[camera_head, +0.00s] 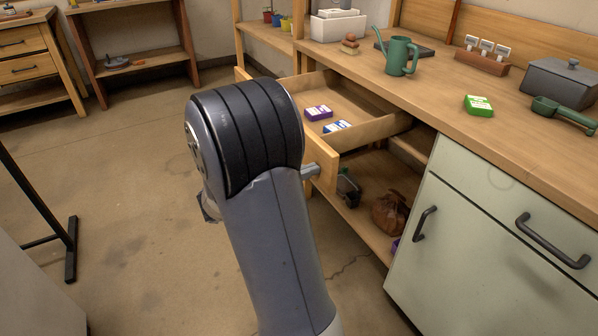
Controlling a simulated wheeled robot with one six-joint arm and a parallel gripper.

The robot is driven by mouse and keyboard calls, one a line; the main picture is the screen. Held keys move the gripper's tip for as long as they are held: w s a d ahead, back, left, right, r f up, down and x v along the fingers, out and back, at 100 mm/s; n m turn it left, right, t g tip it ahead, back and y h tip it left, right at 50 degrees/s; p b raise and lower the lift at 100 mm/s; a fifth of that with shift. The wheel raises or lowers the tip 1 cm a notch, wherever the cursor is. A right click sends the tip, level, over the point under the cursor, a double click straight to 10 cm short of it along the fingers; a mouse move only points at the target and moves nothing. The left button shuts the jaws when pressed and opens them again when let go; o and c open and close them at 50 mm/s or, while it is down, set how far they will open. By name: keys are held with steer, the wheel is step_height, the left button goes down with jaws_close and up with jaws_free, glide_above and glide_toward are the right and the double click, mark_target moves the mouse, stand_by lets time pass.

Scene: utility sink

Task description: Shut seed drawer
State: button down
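The seed drawer (368,118) is a light wooden drawer under the bench top, pulled well out. It holds a purple-and-white seed packet (318,112) and a blue-and-white one (337,127). My grey and black arm rises in front of the drawer and hides much of its front panel (325,160). A small grey metal piece (311,171) shows at the near end of that panel; I cannot tell whether it is the handle. My gripper is hidden behind the arm, so any contact with the drawer is not visible.
The wooden bench top (440,85) holds a green watering can (398,56), a green packet (478,106), a grey box (562,83) and a green scoop (562,115). A pale green cabinet (480,240) stands at right. A brown pouch (390,212) lies on the lower shelf.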

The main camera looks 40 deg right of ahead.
steer(key=p+x, duration=0.2)
steer(key=x, duration=2.6)
steer(key=shift+s, duration=0.2)
steer(key=shift+d+r, duration=0.15)
steer(key=shift+d, duration=0.05)
steer(key=p+v, duration=0.1)
steer(key=v, duration=1.3)
steer(key=shift+a+p, duration=0.2)
steer(key=shift+p, duration=0.2)
steer(key=shift+w, duration=0.1)
